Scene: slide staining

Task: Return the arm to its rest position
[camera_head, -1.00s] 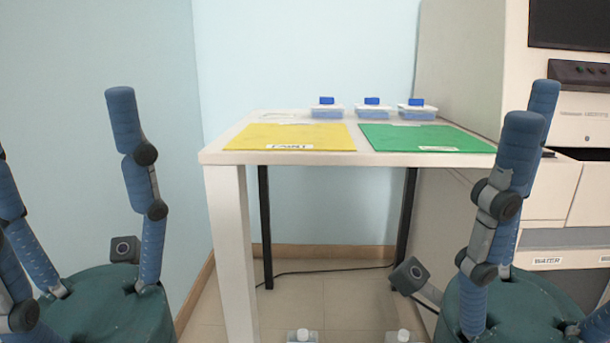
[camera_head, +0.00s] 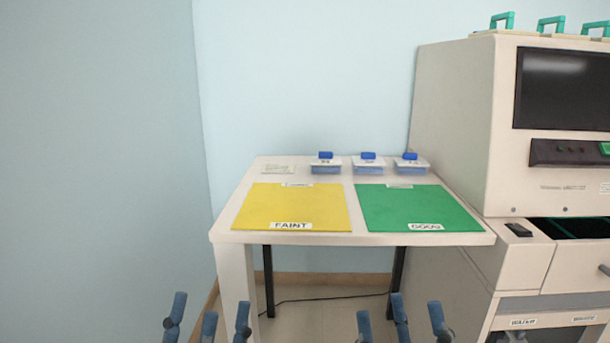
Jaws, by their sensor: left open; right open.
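My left gripper (camera_head: 209,312) shows at the bottom edge, left of centre, in front of and below the white table (camera_head: 330,239). Its blue fingers point up and are spread apart, with nothing between them. My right gripper (camera_head: 400,312) is at the bottom edge, right of centre, also below the table's front edge. Its fingers are spread and empty. The palms and both arms are out of the frame. Neither gripper touches anything in view.
On the table lie a yellow mat (camera_head: 290,205) marked FAINT and a green mat (camera_head: 415,210). Three blue-topped containers (camera_head: 368,165) stand behind them. A large beige machine (camera_head: 460,130) with an open drawer (camera_head: 572,228) stands at right.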

